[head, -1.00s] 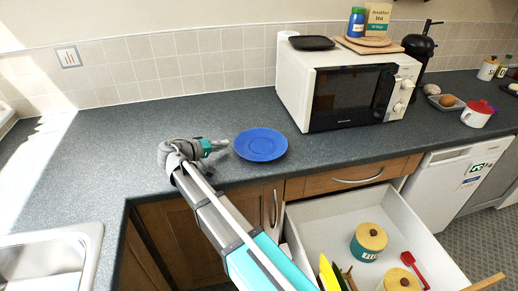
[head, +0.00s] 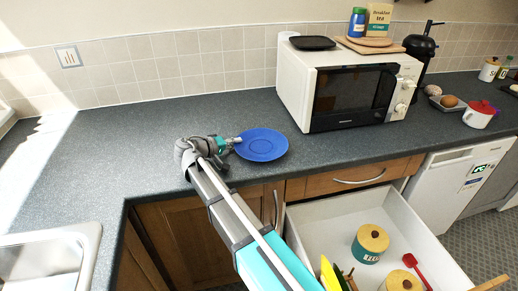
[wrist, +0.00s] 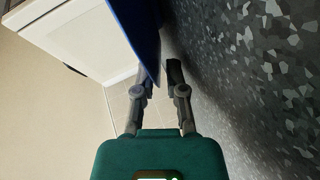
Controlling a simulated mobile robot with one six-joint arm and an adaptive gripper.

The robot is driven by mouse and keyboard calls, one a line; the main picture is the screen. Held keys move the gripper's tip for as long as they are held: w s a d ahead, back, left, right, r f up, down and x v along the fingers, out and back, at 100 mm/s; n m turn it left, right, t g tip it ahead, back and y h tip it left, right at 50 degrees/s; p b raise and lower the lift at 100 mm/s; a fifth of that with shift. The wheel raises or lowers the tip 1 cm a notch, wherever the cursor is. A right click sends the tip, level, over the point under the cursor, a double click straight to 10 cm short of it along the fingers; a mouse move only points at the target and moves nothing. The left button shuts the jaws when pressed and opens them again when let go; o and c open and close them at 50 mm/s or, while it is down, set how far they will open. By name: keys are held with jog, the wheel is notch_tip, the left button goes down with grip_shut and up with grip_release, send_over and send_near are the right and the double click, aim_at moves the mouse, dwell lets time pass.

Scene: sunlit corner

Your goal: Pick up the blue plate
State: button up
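The blue plate (head: 263,146) lies flat on the dark grey worktop in front of the microwave. My gripper (head: 238,141) is at the plate's left rim in the head view. In the wrist view, the plate (wrist: 138,28) comes down from the top, with its rim at my gripper (wrist: 161,74). The left finger's tip is hidden by the plate. The right finger's tip is just right of the rim, with a thin gap showing. The fingers are apart and do not look closed on the plate.
A white microwave (head: 301,89) stands behind and right of the plate. An open drawer (head: 318,225) with tins is below the worktop's front edge. A sink (head: 92,235) is at the lower left. The worktop (head: 130,135) left of the plate is clear.

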dwell(0.5)
grip_shut()
jog(key=shift+r, duration=0.25)
notch_tip(320, 180, up, 2)
jog(key=p, duration=0.2)
jog(key=shift+r+p, duration=0.15)
jog(key=shift+p, duration=0.2)
jog(key=s+r+p, duration=0.1)
jog(key=r+p, duration=0.1)
jog(key=s+d+r+p, duration=0.1)
jog(key=s+r+p, duration=0.1)
jog(key=s+d+r+p, duration=0.1)
jog(key=r+p, duration=0.1)
jog(key=shift+s+r+p, duration=0.35)
jog(key=shift+r+p, duration=0.05)
jog(key=s+d+r+p, duration=0.3)
jog(key=s, duration=0.5)
jog(key=shift+d+r, duration=0.25)
